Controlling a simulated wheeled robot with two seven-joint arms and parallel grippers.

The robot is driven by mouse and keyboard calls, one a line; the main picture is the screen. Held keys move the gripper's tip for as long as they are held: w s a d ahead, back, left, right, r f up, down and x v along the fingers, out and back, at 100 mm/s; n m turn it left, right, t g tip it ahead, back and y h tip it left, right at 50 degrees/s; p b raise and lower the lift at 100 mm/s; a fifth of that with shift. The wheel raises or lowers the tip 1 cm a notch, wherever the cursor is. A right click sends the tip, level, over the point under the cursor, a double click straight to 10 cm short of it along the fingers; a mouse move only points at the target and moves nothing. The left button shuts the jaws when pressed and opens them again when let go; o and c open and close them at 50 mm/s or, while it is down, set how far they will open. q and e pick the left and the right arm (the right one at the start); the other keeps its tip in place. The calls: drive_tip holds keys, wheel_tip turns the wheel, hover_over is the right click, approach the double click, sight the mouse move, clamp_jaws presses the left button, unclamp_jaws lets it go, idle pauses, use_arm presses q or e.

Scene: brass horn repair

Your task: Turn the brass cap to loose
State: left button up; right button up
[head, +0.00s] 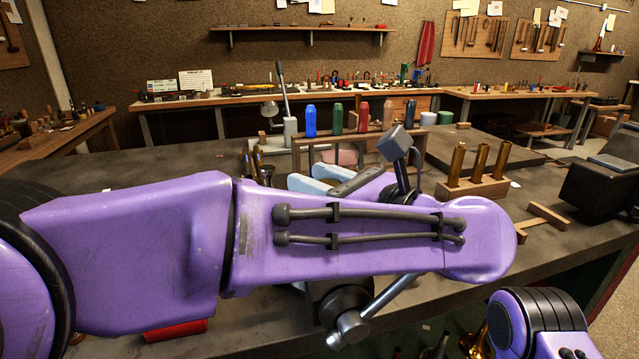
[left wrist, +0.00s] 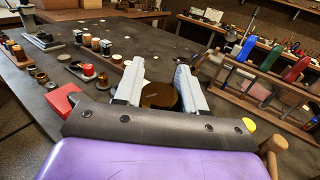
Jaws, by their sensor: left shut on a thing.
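My left gripper (left wrist: 160,70) shows in the left wrist view with its two pale fingers on either side of a round, dark brass-brown piece, the brass cap (left wrist: 158,97). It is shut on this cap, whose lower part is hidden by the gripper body. In the head view the pale fingers of the left gripper (head: 312,184) show just beyond my purple arm. The arm hides the cap there. My right gripper is not in view; only a purple part of that arm shows at the bottom right.
A block with brass tubes (head: 480,165) stands to the right. In the left wrist view a red box (left wrist: 62,100) and small jars lie left of the fingers.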

use_arm(q)
drive_tip(key=shift+g, duration=0.3)
drive_tip(key=o, duration=1)
drive_tip(key=shift+a, duration=0.1)
drive_tip(key=shift+r, duration=0.1)
drive_tip(key=r, duration=0.3)
drive_tip(key=r+p, duration=0.1)
drive_tip(key=shift+s+r, duration=0.25)
drive_tip(key=shift+s, duration=0.15)
drive_tip(key=s+r+p, duration=0.2)
drive_tip(key=s+p, duration=0.2)
drive_tip(key=p, duration=0.1)
drive_tip(key=s+r+p, duration=0.3)
drive_tip(key=s+p, duration=0.1)
drive_tip(key=p, duration=0.2)
drive_tip(key=s+r+p, duration=0.3)
drive_tip(key=s+p, duration=0.2)
drive_tip(key=p, duration=0.1)
drive_tip(key=shift+s+d+r, duration=0.1)
drive_tip(key=shift+d+r, duration=0.1)
drive_tip(key=shift+d, duration=0.1)
